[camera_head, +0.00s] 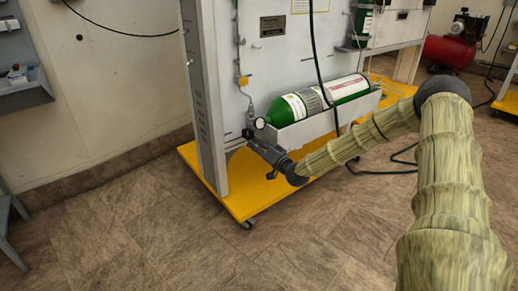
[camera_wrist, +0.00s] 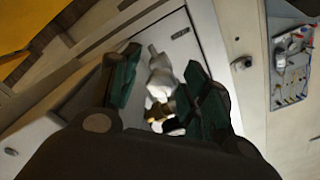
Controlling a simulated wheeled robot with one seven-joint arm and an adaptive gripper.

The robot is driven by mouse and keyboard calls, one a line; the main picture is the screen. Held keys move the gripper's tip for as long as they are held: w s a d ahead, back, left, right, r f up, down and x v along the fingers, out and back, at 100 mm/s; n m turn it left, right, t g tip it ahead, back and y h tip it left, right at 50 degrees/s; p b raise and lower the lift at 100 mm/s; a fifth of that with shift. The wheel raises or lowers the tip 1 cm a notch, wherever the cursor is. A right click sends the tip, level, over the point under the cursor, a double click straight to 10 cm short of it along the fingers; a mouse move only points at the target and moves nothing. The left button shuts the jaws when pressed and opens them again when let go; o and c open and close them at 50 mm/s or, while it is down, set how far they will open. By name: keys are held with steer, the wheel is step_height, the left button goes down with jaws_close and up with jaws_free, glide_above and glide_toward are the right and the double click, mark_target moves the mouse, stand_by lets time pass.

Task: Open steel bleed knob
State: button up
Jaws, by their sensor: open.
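My gripper (camera_head: 252,138) is at the lower left of the trainer panel, just below a round gauge (camera_head: 260,123) in the head view. In the wrist view, its two dark green finger pads stand apart, and my gripper (camera_wrist: 163,66) is open. A bright, pale metal fitting (camera_wrist: 160,77), with brass and black parts below it, shows between the fingers. It may be the steel bleed knob, but I cannot tell for certain. Whether either finger touches it is unclear. In the head view, my gripper hides that spot.
A green cylinder (camera_head: 292,108) lies in a grey tray (camera_head: 318,125) right of my gripper. The trainer stands on a yellow wheeled base (camera_head: 243,203). A black cable (camera_head: 314,50) hangs before the panel. A red compressor (camera_head: 447,52) stands at the back right.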

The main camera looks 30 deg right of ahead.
jaws_close()
